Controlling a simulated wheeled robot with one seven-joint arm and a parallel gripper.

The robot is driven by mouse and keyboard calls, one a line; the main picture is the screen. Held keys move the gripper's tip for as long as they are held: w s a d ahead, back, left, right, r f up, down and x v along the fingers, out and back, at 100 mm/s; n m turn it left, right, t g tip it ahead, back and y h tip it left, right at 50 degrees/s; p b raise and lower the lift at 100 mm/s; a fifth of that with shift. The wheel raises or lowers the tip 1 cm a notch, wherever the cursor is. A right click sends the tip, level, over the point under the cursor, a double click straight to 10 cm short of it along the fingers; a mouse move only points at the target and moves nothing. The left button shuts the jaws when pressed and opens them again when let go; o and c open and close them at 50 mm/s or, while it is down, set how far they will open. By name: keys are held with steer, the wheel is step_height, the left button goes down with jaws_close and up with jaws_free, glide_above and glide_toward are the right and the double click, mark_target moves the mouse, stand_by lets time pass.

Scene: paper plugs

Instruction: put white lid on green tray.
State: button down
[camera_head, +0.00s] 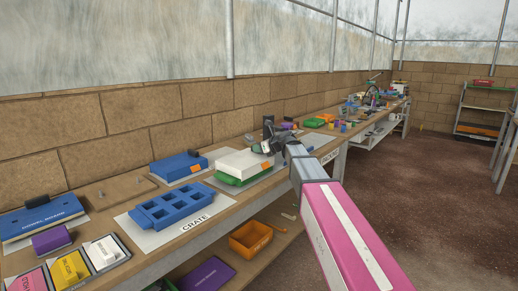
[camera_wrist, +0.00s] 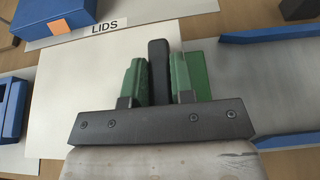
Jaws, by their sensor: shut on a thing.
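The white lid (camera_head: 243,163) is a flat block with an orange patch on its side. In the head view it lies over the green tray (camera_head: 232,183), whose edge shows beneath it; I cannot tell whether they touch. My gripper (camera_head: 270,146) is at the lid's right end. In the wrist view, my gripper (camera_wrist: 157,75) is shut around a dark upright piece, with a white surface below that appears to be the lid (camera_wrist: 85,95). A strip of green shows beside the right finger. The contact points are partly hidden by the fingers.
A blue case (camera_head: 178,167) with an orange patch stands left of the lid. A blue compartment tray (camera_head: 165,210) on a white sheet is in front, by a CRATE label. An orange bin (camera_head: 250,240) sits on the shelf below. Several small items stand farther along the bench.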

steer(key=shift+f, duration=0.15)
steer(key=c, duration=0.9)
jaws_free()
